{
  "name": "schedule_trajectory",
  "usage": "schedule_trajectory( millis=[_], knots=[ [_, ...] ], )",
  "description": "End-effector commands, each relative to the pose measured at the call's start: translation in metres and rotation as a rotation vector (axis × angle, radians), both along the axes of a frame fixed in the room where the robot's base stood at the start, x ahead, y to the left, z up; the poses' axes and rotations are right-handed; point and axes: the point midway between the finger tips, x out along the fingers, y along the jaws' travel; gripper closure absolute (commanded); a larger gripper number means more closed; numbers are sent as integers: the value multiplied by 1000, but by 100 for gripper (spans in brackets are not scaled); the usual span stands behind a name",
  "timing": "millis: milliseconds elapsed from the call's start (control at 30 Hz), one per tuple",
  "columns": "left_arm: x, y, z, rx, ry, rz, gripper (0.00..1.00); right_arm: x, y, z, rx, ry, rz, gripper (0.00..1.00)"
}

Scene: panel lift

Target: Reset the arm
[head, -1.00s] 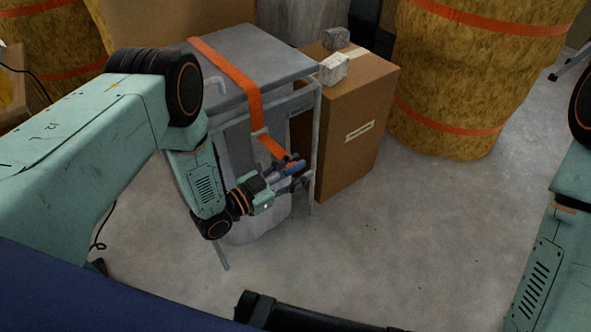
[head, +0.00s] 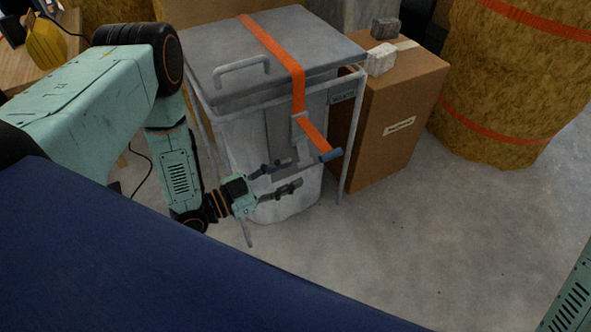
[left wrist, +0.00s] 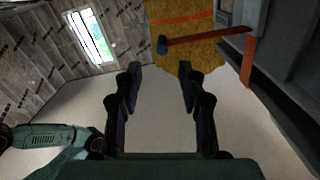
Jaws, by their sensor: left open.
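My left gripper (head: 283,178) is open and empty in front of the grey lidded bin (head: 297,207). It also shows in the left wrist view (left wrist: 160,85), with nothing between its fingers. An orange strap (head: 284,58) runs over the bin's lid and down its front, ending in a blue handle (head: 330,155). The handle is to the right of my left gripper and apart from it. In the left wrist view the blue handle (left wrist: 162,45) is beyond the fingertips, at the end of the strap (left wrist: 210,38). My right gripper is out of view.
A cardboard box (head: 390,135) stands right of the bin with two small blocks on top. A large strapped yellow-brown roll (head: 510,85) is at the back right. The floor (head: 430,240) in front is clear. A table edge (head: 70,48) is at the far left.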

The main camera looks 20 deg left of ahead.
Motion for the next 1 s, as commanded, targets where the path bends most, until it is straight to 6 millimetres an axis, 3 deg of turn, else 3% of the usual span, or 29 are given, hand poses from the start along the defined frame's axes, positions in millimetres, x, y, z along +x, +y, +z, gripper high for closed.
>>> schedule_trajectory(
  millis=[533,667,767,833,900,1000],
  knots=[
    [-1,0,-1,-5,12,-2,60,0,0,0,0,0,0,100],
    [-2,5,-28,16,158,42,60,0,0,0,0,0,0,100],
    [-23,13,-71,45,422,151,60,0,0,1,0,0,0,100],
    [-47,14,-96,65,632,235,60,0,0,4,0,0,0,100],
    [-78,14,-111,86,832,314,60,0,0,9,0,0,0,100],
    [-132,14,-118,122,1104,431,60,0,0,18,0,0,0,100]
  ],
)
